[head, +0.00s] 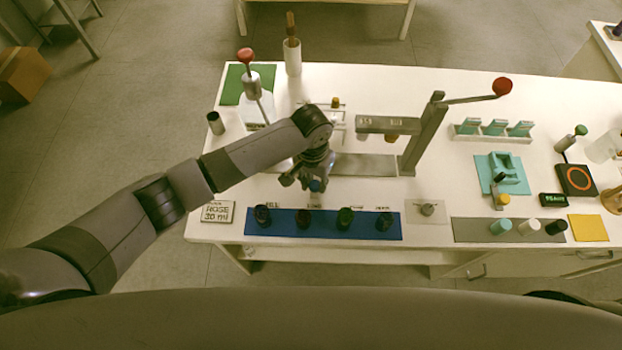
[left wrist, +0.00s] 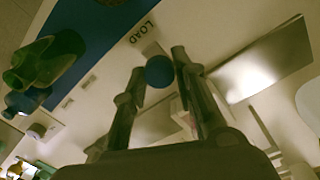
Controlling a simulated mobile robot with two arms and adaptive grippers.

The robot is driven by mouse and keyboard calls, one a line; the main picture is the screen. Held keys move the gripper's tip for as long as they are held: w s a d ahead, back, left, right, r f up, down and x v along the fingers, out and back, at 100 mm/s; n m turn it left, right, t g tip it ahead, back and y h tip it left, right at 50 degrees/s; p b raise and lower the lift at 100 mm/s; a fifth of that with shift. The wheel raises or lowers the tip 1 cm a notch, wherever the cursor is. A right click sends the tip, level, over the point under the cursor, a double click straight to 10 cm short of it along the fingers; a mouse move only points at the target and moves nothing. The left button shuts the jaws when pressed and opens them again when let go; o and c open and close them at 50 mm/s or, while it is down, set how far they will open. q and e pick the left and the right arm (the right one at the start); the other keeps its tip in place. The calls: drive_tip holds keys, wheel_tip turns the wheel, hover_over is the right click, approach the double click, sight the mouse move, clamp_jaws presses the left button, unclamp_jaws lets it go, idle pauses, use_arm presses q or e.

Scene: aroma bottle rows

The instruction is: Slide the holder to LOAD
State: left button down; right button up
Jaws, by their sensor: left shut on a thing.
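My left gripper (head: 305,178) reaches down over the table behind the blue mat. It is shut on a round blue knob (head: 315,186), which also shows between the fingertips in the left wrist view (left wrist: 159,71). The knob appears to be the holder's handle; the holder's body is mostly hidden by the gripper and arm. The word LOAD (left wrist: 143,31) is printed on the white table beside the blue mat, close to the knob in the left wrist view. My right gripper is not in view.
The blue mat (head: 276,228) at the front edge carries several dark bottles. A grey press (head: 428,135) with a red-knobbed lever stands behind, right of my gripper, above a metal plate (head: 365,165). A sign reading ROSE 30 ml (head: 217,212) lies left of the mat.

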use_arm(q)
drive_tip(key=c, duration=1.3)
unclamp_jaws()
wheel_tip(320, 180, up, 12)
drive_tip(key=shift+w+a, duration=0.2)
drive_tip(key=shift+a, duration=0.1)
